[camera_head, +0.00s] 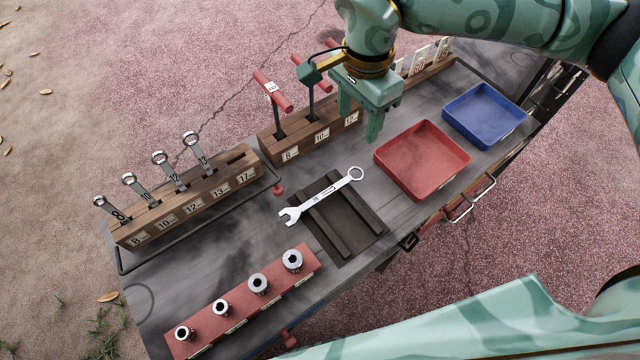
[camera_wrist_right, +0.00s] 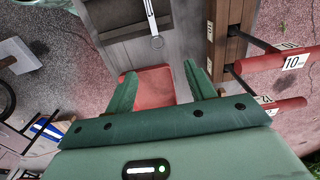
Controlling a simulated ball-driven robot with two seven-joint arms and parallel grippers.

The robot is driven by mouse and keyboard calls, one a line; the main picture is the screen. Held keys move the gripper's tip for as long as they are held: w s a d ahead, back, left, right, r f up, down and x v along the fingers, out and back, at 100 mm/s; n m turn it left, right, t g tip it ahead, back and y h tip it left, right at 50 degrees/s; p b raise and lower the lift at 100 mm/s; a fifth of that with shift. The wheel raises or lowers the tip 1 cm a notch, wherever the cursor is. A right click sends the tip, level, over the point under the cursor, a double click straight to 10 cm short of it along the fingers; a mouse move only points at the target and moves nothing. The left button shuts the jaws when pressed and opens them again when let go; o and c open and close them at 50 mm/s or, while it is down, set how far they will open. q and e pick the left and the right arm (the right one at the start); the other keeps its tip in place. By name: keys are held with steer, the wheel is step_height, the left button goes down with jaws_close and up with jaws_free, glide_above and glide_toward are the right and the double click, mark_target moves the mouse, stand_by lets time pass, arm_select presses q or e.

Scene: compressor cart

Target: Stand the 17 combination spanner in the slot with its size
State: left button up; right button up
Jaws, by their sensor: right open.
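The combination spanner (camera_head: 325,196) lies flat across a dark ridged holder (camera_head: 366,224) at the middle of the cart top, open jaw to the left and ring to the right. Its ring end shows in the right wrist view (camera_wrist_right: 157,42). The wooden spanner block (camera_head: 190,197) at left has labels 8, 10, 12, 13 and 17. Spanners stand in its other slots; the one at the 17 label (camera_head: 246,175) is empty. My right gripper (camera_head: 358,125) is open and empty, above the cart beyond the spanner's ring. My left gripper is out of view.
A red tray (camera_head: 422,160) and a blue tray (camera_head: 484,115) stand to the right. A wooden block with red T-handles (camera_head: 310,138) stands at the back, close to my right gripper. A red socket rail (camera_head: 240,305) lies along the front. A black rail (camera_head: 200,240) fronts the spanner block.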

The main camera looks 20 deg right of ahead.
steer(key=b, duration=0.3)
glide_above(353, 175)
steer(key=f, duration=0.9)
steer(key=shift+w+a+f, duration=0.25)
steer(key=shift+w+f, duration=0.1)
steer(key=f+b, duration=0.1)
steer(key=f, duration=0.1)
steer(key=f+b, duration=0.2)
steer(key=f, duration=0.1)
steer(key=shift+s+d+f, duration=0.3)
steer(key=shift+s+f, duration=0.05)
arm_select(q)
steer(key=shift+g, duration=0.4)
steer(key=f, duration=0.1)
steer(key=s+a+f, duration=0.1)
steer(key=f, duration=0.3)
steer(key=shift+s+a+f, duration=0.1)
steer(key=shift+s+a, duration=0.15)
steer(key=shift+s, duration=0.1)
arm_select(e)
steer(key=shift+r, duration=0.15)
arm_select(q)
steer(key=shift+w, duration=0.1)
arm_select(e)
steer(key=shift+f, duration=0.3)
steer(key=c, duration=1.1)
